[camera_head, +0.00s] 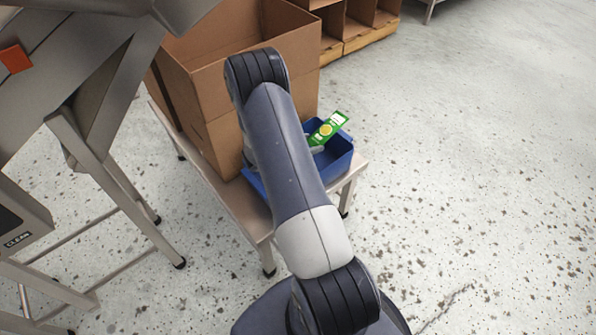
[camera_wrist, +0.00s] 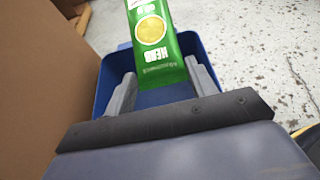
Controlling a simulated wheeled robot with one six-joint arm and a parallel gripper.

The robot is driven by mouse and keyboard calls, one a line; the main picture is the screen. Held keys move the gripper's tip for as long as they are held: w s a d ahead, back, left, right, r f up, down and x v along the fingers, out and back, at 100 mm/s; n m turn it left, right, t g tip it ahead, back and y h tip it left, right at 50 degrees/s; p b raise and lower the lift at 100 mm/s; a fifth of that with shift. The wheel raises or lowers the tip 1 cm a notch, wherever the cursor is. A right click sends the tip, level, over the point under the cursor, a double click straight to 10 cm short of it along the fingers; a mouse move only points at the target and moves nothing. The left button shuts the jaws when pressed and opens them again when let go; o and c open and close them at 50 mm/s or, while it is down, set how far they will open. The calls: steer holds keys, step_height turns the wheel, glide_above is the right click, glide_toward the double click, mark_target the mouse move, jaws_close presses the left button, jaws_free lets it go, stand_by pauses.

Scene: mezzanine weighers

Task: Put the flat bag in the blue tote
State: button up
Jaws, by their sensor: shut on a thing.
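The flat bag (camera_wrist: 152,42) is green with a yellow disc and white lettering that reads "HERB". It also shows in the head view (camera_head: 328,129), above the blue tote. My gripper (camera_wrist: 163,88) is shut on the bag's near end, with one finger on each side. The blue tote (camera_head: 338,163) stands on a small bench, and its rim also shows in the wrist view (camera_wrist: 205,50). The bag is over the tote's opening. My arm hides the tote's left part in the head view, and the bag hides part of its inside in the wrist view.
A large open cardboard box (camera_head: 212,110) stands on the bench (camera_head: 232,207) directly left of the tote. Metal machinery (camera_head: 75,70) is at the left. Cardboard bins (camera_head: 355,22) stand at the back. The floor on the right is clear.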

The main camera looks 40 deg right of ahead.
step_height(320, 180, down, 9)
steer(key=shift+f+b, duration=0.2)
steer(key=shift+b, duration=0.3)
steer(key=shift+s+f+b, duration=0.25)
steer(key=shift+f+b, duration=0.4)
steer(key=shift+b, duration=0.25)
steer(key=o, duration=1)
steer(key=shift+f, duration=0.1)
steer(key=shift+r+p, duration=0.7)
steer(key=shift+p, duration=0.3)
steer(key=v, duration=0.7)
steer(key=shift+w+a+r, duration=0.2)
steer(key=shift+a, duration=0.05)
